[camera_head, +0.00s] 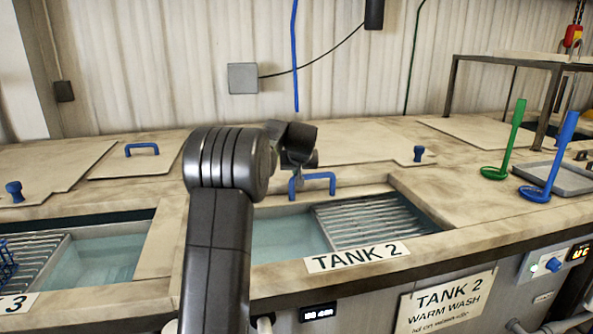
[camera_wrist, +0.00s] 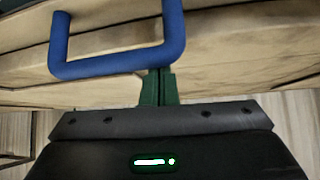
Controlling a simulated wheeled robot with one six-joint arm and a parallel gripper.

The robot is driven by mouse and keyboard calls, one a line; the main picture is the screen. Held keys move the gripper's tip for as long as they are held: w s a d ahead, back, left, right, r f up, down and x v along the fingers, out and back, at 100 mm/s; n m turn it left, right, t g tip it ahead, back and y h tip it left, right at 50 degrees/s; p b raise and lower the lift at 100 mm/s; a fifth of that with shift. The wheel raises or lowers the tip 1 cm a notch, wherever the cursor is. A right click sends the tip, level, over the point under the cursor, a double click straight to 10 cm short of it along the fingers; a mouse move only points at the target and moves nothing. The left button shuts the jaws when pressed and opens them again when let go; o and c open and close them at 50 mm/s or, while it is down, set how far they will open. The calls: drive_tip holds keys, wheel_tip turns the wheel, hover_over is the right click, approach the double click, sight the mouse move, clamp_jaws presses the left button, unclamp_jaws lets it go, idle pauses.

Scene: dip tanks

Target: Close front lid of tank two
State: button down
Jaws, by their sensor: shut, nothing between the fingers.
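Tank two (camera_head: 270,235) has an open front bay with pale water and a metal rack (camera_head: 372,220) at its right. A blue U-shaped handle (camera_head: 319,181) stands at the back edge of this opening, on what looks like the front lid pushed back. The handle fills the upper part of the wrist view (camera_wrist: 115,65). My gripper (camera_wrist: 159,74) has its green fingers shut and empty, with the tips at the handle's crossbar. Whether they touch it I cannot tell. In the head view my arm hides the fingers.
A flat panel with a blue knob (camera_head: 419,153) lies behind the tank. A green ladle-like tool (camera_head: 508,140) and a blue one (camera_head: 553,160) stand at the right by a grey tray (camera_head: 562,178). Tank three's open bay (camera_head: 105,255) is at left.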

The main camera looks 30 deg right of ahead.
drive_tip(key=shift+s+a+f+b, duration=0.1)
drive_tip(key=shift+s+a+b, duration=0.05)
drive_tip(key=shift+s+b, duration=0.4)
drive_tip(key=s+a+b, duration=0.4)
drive_tip(key=s+b, duration=0.1)
drive_tip(key=s, duration=0.9)
drive_tip(key=s+a+b, duration=0.5)
drive_tip(key=s, duration=1)
drive_tip(key=shift+a, duration=0.15)
drive_tip(key=shift+f, duration=0.15)
drive_tip(key=p+v, duration=0.1)
drive_tip(key=v, duration=1.3)
drive_tip(key=shift+w+r, duration=0.2)
drive_tip(key=shift+r, duration=0.05)
drive_tip(key=shift+w, duration=0.1)
drive_tip(key=x, duration=1)
drive_tip(key=shift+f+b, duration=0.35)
drive_tip(key=shift+f, duration=0.1)
